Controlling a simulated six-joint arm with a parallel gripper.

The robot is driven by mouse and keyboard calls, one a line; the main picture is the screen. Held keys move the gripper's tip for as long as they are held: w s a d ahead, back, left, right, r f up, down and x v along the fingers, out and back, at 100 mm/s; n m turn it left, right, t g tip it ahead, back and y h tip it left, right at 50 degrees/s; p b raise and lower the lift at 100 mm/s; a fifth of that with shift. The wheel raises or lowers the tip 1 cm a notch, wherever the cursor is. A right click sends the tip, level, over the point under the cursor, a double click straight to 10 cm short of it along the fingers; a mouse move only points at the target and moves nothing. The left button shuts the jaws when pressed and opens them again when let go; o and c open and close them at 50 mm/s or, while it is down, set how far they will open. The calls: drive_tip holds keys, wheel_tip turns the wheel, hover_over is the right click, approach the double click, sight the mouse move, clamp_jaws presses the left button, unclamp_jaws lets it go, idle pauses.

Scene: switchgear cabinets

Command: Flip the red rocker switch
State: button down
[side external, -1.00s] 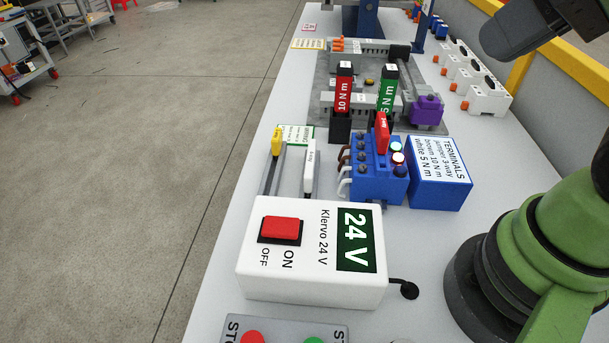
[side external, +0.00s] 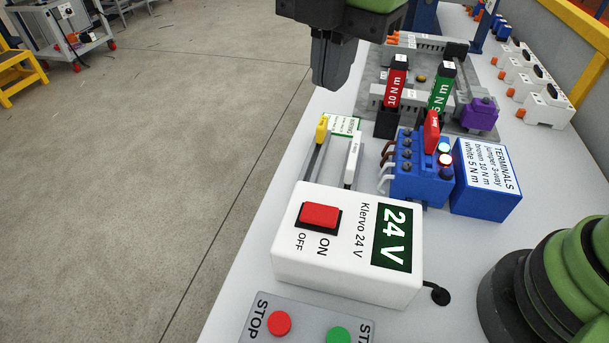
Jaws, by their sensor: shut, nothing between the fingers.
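The red rocker switch (side external: 320,216) sits in a black frame on the top face of the white Klervo 24 V box (side external: 348,275), with ON and OFF printed beside it. The box stands on the bench, with a dark green 24 V display (side external: 393,238) on its right part. My gripper (side external: 330,85) hangs at the top of the view, pointing down, behind and above the box. It is shut and empty, well apart from the switch. Its upper part is cut off by the frame edge.
A grey panel with a red STOP button (side external: 279,323) and a green button (side external: 338,336) lies in front of the box. Behind are blue terminals (side external: 418,178), a blue label block (side external: 487,180), red (side external: 396,86) and green (side external: 441,92) torque tools, and yellow- and white-handled tools.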

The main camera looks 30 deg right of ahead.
sight(305, 203)
drive_tip(key=a+f+n, duration=0.2)
drive_tip(key=a+n, duration=0.1)
drive_tip(key=shift+w+f+h, duration=0.15)
drive_tip(key=shift+f+h, duration=0.15)
wheel_tip(305, 203, down, 14)
drive_tip(key=shift+r, duration=0.1)
idle(0.4)
drive_tip(key=shift+f, duration=0.35)
drive_tip(key=shift+r, duration=0.2)
drive_tip(key=shift+r, duration=0.65)
drive_tip(key=shift+w+r, duration=0.1)
